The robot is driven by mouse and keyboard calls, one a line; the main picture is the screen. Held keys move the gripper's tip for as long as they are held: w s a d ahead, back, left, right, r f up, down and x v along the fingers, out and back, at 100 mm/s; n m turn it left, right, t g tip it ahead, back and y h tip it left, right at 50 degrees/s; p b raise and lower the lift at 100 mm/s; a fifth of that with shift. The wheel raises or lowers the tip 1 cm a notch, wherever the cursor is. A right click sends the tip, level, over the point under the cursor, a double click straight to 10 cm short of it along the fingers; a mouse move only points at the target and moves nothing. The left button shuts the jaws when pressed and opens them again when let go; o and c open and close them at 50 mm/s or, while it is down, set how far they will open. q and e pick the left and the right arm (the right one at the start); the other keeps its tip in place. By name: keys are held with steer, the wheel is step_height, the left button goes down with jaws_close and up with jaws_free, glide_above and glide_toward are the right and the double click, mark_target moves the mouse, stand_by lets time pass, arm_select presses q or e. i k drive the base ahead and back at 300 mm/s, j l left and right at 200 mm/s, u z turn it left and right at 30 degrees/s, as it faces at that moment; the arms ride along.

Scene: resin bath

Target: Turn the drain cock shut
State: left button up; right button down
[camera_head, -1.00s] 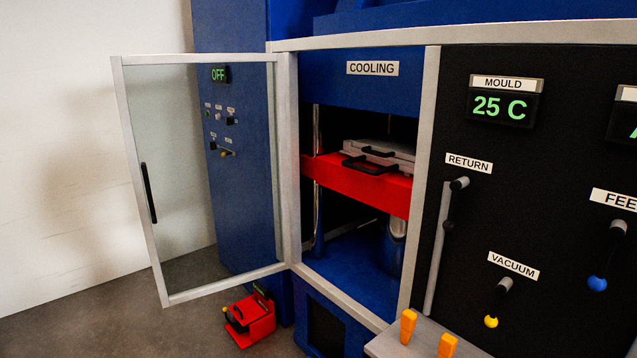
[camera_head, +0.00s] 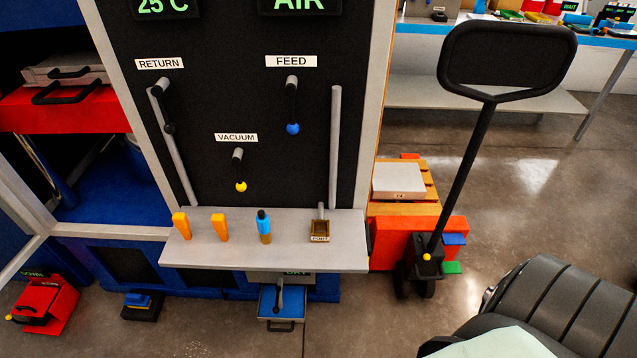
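No cock in view carries a readable drain label. A dark lever (camera_head: 279,292) hangs under the grey shelf, above a blue tray (camera_head: 268,307) with a black handle near the floor. It may be the drain cock, but I cannot read its setting. On the black panel (camera_head: 210,100), the FEED lever (camera_head: 292,105) with a blue knob and the VACUUM lever (camera_head: 238,170) with a yellow knob point down. The RETURN lever (camera_head: 163,108) has a black handle. Neither of my grippers is in view.
The grey shelf (camera_head: 195,252) juts out, holding two orange clips (camera_head: 219,227), a blue-topped bottle (camera_head: 263,226) and a small labelled fitting (camera_head: 320,230). A pallet jack (camera_head: 420,235) stands right.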

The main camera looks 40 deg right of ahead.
mark_target(276, 309)
steer(key=z, duration=0.9)
steer(key=k, duration=0.8)
